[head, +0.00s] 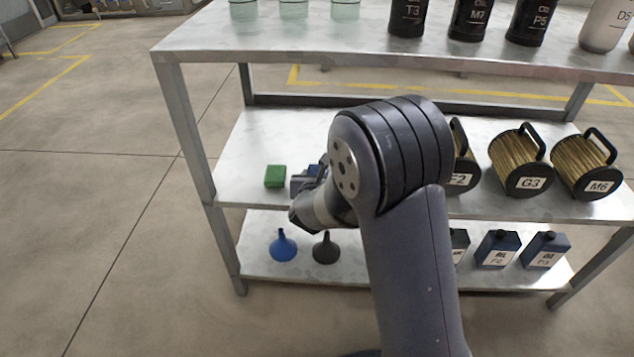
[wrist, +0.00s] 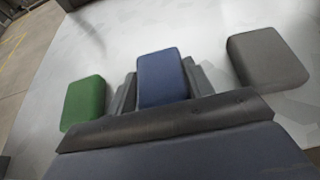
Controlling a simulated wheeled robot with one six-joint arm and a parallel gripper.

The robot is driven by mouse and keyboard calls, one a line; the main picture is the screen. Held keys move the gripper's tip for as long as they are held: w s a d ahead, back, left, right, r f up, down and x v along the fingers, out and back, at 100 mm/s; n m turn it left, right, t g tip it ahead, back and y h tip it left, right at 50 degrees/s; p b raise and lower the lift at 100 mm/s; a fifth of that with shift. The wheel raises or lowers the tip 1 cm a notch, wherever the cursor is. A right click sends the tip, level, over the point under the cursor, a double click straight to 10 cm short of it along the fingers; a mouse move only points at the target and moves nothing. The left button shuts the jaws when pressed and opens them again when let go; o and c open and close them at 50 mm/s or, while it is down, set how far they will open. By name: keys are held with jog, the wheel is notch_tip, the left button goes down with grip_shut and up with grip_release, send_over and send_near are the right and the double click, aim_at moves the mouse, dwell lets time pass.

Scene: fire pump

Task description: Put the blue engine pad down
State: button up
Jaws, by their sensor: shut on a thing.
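The blue engine pad (wrist: 162,78) is between the fingers of my gripper (wrist: 160,90) in the wrist view, and the gripper is shut on it. The pad sits level between a green pad (wrist: 86,102) on its left and a grey pad (wrist: 268,60) on its right. In the head view my gripper (head: 310,182) is at the middle shelf (head: 235,192), right of the green pad (head: 275,176). My arm hides most of the blue pad and all of the grey pad there. I cannot tell whether the blue pad touches the shelf.
Brass-coloured filters (head: 517,160) with black handles stand right on the middle shelf. The top shelf (head: 290,40) above holds dark bottles (head: 468,18) and pale green cups (head: 293,10). Below are a blue funnel (head: 283,247), a dark funnel (head: 325,249) and blue containers (head: 497,250).

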jog(key=shift+f, duration=0.4)
jog(key=o, duration=0.9)
jog(key=shift+o, duration=0.2)
jog(key=shift+r, duration=0.1)
jog(key=shift+s+r, duration=0.2)
jog(key=shift+r, duration=0.1)
jog(key=p+v, duration=0.3)
jog(key=v, duration=0.8)
jog(key=shift+s, duration=0.3)
jog(key=shift+w+f, duration=0.1)
